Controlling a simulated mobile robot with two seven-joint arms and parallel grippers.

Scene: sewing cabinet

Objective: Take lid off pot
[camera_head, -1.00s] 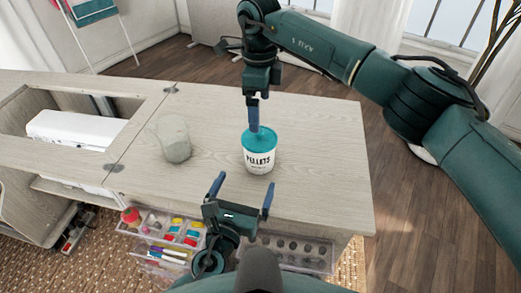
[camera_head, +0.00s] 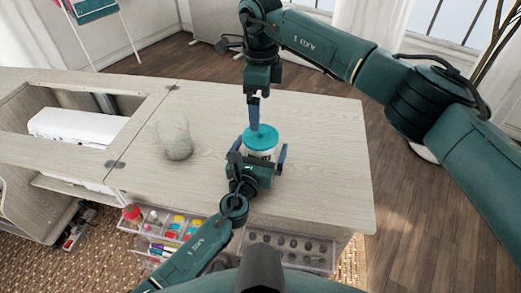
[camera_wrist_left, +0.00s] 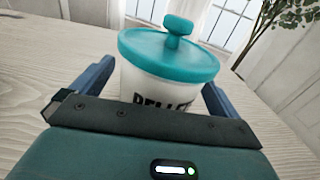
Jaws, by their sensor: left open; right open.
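The white pot (camera_head: 262,154) with black lettering stands upright on the cabinet top. Its teal lid (camera_head: 267,136) is on it. In the left wrist view the lid (camera_wrist_left: 170,58) sits on the pot's rim (camera_wrist_left: 150,88), with its teal knob (camera_wrist_left: 180,25) upright. My left gripper (camera_head: 260,150) is open, with one blue finger on each side of the pot; I cannot tell whether they touch it. My right gripper (camera_head: 254,120) is open and points down above the lid; its finger hides the knob in the head view.
A pale grey stone-like jar (camera_head: 174,137) stands left of the pot on the wooden cabinet top (camera_head: 325,150). A white machine (camera_head: 78,130) sits in the recess at the left. Trays of colourful sewing items (camera_head: 170,225) are below the front edge. The top is clear to the right.

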